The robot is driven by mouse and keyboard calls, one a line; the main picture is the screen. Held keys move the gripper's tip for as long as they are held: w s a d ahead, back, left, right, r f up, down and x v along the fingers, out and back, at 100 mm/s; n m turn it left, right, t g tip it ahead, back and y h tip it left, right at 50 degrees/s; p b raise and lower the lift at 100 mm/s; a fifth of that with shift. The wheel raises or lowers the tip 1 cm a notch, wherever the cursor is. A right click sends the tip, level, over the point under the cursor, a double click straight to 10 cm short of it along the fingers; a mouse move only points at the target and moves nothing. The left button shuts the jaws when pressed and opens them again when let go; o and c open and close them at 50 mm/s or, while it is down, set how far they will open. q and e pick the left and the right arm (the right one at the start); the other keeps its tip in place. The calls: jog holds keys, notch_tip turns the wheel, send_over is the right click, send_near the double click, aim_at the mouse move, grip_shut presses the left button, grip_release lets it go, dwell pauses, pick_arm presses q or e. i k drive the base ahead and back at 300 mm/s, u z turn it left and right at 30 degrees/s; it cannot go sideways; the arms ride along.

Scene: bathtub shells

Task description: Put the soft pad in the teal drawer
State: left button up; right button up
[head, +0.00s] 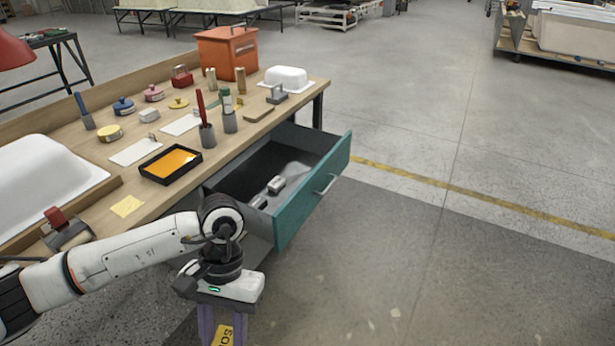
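The teal drawer (312,200) is pulled open at the right end of the workbench. A few grey items (276,184) lie in it, and part of its floor is bare. My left gripper (222,331) is at the bottom of the view, in front of the bench and lower left of the drawer front, pointing down. Its purple fingers are shut on a yellow pad (222,338) with dark letters that start "SO", which looks like the soft pad. The pad's lower part is cut off by the picture edge. My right gripper is not in view.
The wooden bench (225,150) carries a black tray with an orange inside (171,164), cups with tools (207,134), an orange box (228,52), white tub shells (40,185) and a yellow note (127,206). The floor right of the drawer is clear.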

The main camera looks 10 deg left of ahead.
aim_at(290, 172)
jog(key=z, duration=0.8)
jog(key=i, duration=1.65)
jog(key=u, duration=0.6)
jog(key=i, duration=1)
jog(key=u, duration=1.4)
jog(key=i, duration=0.65)
